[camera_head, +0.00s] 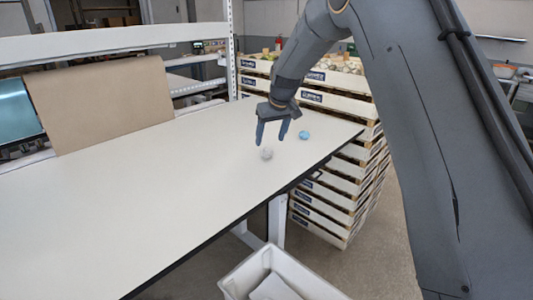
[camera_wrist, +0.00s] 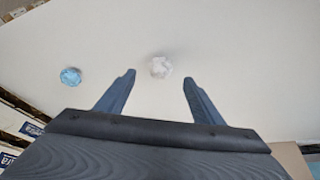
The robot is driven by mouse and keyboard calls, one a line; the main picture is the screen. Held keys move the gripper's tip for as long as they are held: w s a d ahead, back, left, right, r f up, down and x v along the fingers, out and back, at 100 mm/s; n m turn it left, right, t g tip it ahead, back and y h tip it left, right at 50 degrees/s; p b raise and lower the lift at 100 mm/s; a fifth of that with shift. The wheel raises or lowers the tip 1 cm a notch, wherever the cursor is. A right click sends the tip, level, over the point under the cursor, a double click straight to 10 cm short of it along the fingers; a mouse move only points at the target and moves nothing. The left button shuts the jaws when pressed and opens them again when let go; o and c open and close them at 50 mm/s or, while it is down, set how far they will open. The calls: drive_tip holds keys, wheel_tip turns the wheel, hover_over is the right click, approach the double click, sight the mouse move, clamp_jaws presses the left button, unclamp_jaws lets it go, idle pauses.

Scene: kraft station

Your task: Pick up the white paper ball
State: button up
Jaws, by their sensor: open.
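The white paper ball (camera_head: 266,154) lies on the white table (camera_head: 130,190) near its far right end. In the wrist view the white paper ball (camera_wrist: 160,67) shows ahead of my gripper (camera_wrist: 159,80), roughly midway between its fingertips and slightly beyond them. In the head view my gripper (camera_head: 271,144) points down just above the ball, with its two fingers spread apart and nothing held. The fingers do not clearly touch the ball. I cannot tell the exact height of the fingertips over the table.
A blue ball (camera_head: 304,135) lies right of the white one, near the table edge; it also shows in the wrist view (camera_wrist: 70,76). Stacked crates (camera_head: 330,190) stand past the right edge. A white bin (camera_head: 240,283) is below the front edge. The table's left part is clear.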

sight(268, 147)
drive_tip(key=shift+p+x, duration=1.6)
drive_tip(key=shift+x, duration=1.65)
drive_tip(key=c, duration=1.1)
